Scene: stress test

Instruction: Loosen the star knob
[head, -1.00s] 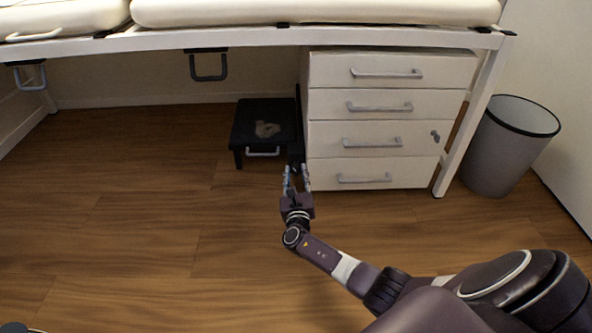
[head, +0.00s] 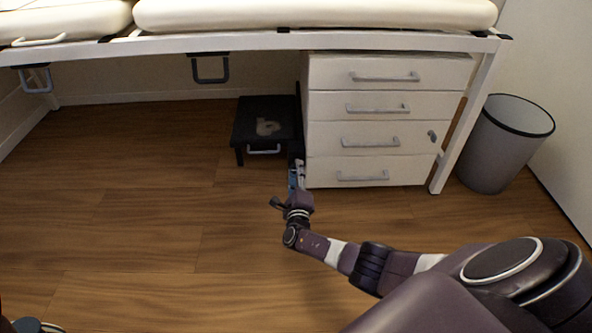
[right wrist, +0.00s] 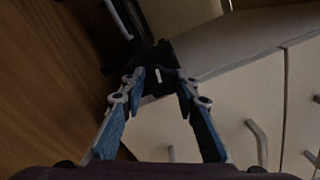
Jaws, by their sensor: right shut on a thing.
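The black star knob (right wrist: 158,84) sits between the fingertips of my right gripper (right wrist: 162,90) in the right wrist view. It is dark, and its lobes are hard to make out. In the head view my right gripper (head: 297,177) is low by the front left edge of the drawer cabinet, right of the black step stool, and is shut on the knob. There the knob merges with the dark parts behind the fingers.
The white drawer cabinet (head: 327,155) stands close to the right of my gripper. The black step stool (head: 250,125) is just left, under the bed frame (head: 400,40). A grey bin (head: 492,150) stands at right. The wooden floor at left is clear.

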